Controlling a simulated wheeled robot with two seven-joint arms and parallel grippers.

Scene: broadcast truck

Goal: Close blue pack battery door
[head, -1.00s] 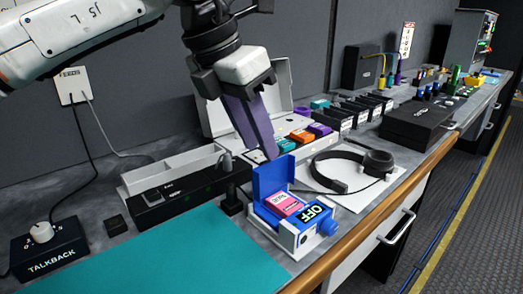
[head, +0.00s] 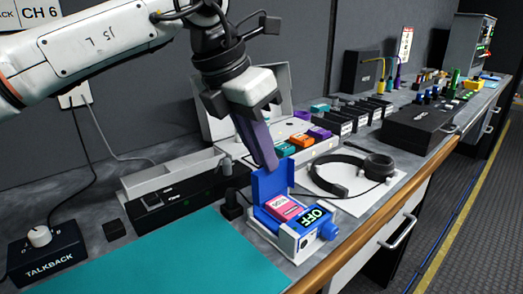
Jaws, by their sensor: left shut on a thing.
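The blue pack (head: 303,237) sits in a white holder near the table's front edge, with an "OFF" label and a blue knob on its right. Its blue battery door (head: 272,184) stands open and upright at the back. A pink battery (head: 283,207) lies in the bay. My left gripper (head: 248,106) is above and behind the pack, shut on a long purple bar (head: 257,140) that points down. The bar's lower end is at the door's top edge; I cannot tell whether they touch. My right gripper is not in view.
A headset (head: 345,188) lies on a white sheet right of the pack. An open case with coloured batteries (head: 300,140) stands behind. A black talkback box (head: 42,250) and teal mat (head: 175,265) are at left.

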